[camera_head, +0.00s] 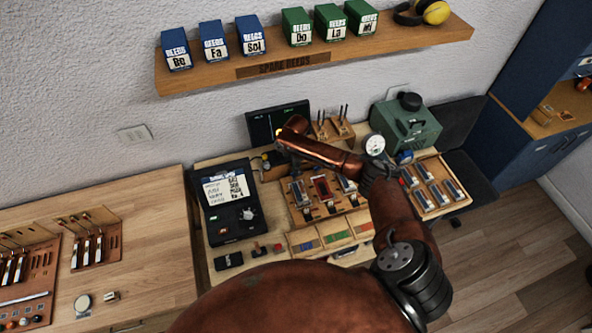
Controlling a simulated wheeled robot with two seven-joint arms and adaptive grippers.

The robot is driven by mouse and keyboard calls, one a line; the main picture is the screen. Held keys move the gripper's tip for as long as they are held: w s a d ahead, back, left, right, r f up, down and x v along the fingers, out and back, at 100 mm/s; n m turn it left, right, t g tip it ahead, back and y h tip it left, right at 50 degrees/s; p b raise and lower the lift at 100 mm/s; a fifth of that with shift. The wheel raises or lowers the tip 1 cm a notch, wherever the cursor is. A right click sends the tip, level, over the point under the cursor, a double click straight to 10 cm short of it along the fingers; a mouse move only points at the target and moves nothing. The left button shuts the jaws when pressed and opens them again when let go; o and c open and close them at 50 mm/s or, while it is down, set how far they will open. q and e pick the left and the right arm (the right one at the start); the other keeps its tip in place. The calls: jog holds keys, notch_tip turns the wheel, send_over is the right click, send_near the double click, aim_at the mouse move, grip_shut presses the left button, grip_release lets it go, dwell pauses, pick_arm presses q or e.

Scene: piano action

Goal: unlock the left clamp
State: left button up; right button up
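A wooden fixture (360,222) stands on the workbench in the middle of the view. It holds a grey piece (299,193) at the left, a red one (321,187) in the middle and a grey one (346,184) at the right. Small dark parts sit along its front edge, and the leftmost (307,213) looks like the left clamp. Whether it is locked is too small to tell. My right arm crosses above the bench, and its far end with the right gripper (291,129) is above and behind the fixture. Its fingers cannot be made out. My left gripper is not in view.
A black device with a screen (229,190) stands left of the fixture, and a dark monitor (277,121) behind. A green machine (407,127) and a wooden tray (430,208) are at the right. A shelf (420,38) with blue and green boxes hangs above.

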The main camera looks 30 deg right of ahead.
jog(key=o, duration=0.5)
notch_tip(320, 180, up, 12)
jog(key=shift+f, duration=0.1)
dwell(0.5)
dwell(0.5)
